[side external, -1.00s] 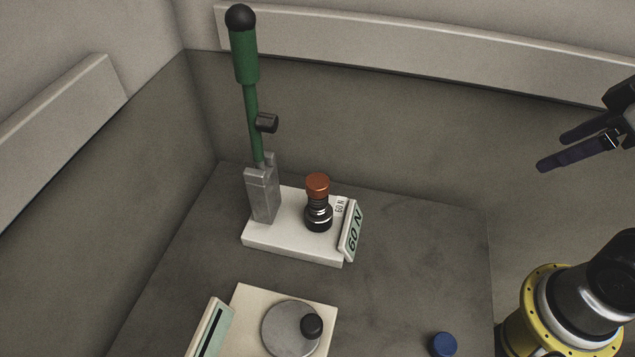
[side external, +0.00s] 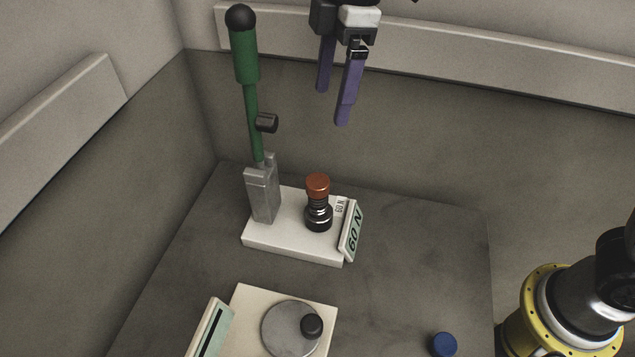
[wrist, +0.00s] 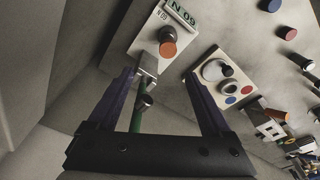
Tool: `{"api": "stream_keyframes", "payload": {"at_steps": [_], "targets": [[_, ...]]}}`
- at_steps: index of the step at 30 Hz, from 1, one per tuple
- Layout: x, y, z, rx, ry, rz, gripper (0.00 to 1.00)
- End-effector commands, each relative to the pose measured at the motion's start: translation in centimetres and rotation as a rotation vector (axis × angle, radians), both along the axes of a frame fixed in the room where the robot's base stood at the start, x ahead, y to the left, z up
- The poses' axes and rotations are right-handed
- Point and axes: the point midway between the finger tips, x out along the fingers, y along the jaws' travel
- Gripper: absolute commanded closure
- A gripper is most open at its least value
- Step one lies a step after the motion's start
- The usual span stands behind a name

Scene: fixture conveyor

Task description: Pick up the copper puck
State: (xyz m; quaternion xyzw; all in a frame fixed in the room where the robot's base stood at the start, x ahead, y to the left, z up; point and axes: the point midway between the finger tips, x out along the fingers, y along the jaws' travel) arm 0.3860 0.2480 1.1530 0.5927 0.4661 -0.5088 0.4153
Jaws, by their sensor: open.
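A copper-coloured round piece (side external: 317,184) sits on top of a dark spring post (side external: 318,214) on a white base marked 60 N (side external: 285,240). It shows in the wrist view as an orange-brown disc (wrist: 168,49). Another brownish, copper-like cylinder (wrist: 276,115) lies at the right of the wrist view; I cannot tell which is the puck. My gripper (side external: 333,107), with two purple fingers, is open and empty, pointing down well above the spring post. In the wrist view its fingertips (wrist: 158,74) are spread apart with nothing between them.
A tall green lever (side external: 252,115) with a black knob rises from the base, left of the post. A pale plate with a grey disc (side external: 285,327) lies in front. A blue puck (side external: 443,344) is at front right. Walls (side external: 390,130) stand behind and left.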

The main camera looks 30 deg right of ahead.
Motion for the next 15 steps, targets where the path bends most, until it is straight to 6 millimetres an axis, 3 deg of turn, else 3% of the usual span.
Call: {"api": "stream_keyframes", "payload": {"at_steps": [3,8,15], "targets": [[-0.5,1.2,-1.5,-0.015,0.025,0.027,0.17],[-0.6,1.5,-3.5,-0.015,0.025,0.028,0.17],[-0.5,2.0,-7.9,-0.015,0.025,0.028,0.17]]}}
